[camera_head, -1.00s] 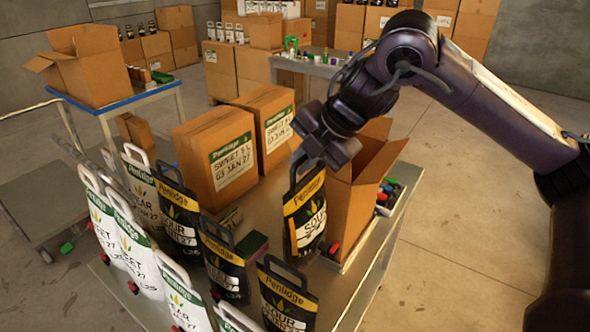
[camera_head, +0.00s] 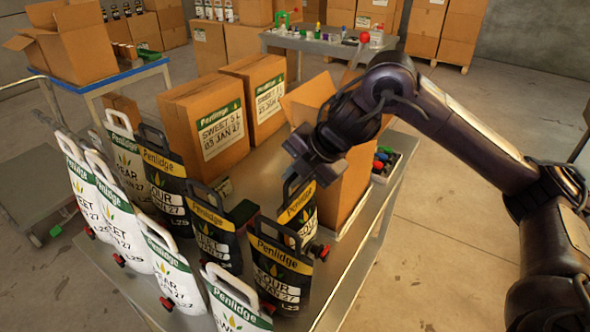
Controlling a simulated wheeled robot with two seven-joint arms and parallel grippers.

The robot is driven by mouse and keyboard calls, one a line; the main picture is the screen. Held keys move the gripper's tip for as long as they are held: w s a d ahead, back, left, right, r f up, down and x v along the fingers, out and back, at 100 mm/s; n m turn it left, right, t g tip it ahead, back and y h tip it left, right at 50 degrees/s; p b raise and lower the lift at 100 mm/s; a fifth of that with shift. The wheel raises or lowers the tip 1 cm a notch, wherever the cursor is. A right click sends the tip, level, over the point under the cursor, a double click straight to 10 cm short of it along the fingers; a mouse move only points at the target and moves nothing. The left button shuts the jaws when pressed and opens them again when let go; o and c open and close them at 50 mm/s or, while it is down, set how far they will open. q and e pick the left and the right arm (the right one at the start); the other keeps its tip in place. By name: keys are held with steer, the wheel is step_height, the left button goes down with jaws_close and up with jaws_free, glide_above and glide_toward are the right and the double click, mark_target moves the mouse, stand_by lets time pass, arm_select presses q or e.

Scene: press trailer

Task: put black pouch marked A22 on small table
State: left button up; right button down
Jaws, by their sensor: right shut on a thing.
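My right gripper (camera_head: 316,166) is shut on a black pouch (camera_head: 299,216) with a yellow Penlidge band, above the metal table (camera_head: 372,222). The pouch hangs roughly upright beside the open carton; a nearer black pouch hides its lower part, and no A22 mark can be read. Other black pouches (camera_head: 277,272) (camera_head: 213,230) (camera_head: 165,172) stand at the left and front. A blue-edged table (camera_head: 150,70) stands at the back left and a grey table (camera_head: 325,48) at the back; I cannot tell which is the small table. My left gripper is not in view.
Several white pouches (camera_head: 122,220) crowd the table's left side. Two closed cartons (camera_head: 203,125) (camera_head: 262,95) stand behind, and an open carton (camera_head: 347,185) is beside my right gripper. A tray of coloured caps (camera_head: 386,163) lies right of it.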

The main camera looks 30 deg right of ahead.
step_height(320, 180, down, 2)
steer(key=shift+a+b, duration=0.1)
steer(key=shift+b, duration=0.35)
steer(key=shift+w+f, duration=0.1)
steer(key=shift+f, duration=0.3)
steer(key=c, duration=1.9)
jaws_free()
steer(key=shift+f, duration=0.2)
steer(key=o, duration=0.4)
steer(key=shift+s, duration=0.25)
steer(key=shift+r, duration=0.1)
steer(key=p+v, duration=0.3)
steer(key=v, duration=0.9)
steer(key=shift+p, duration=0.3)
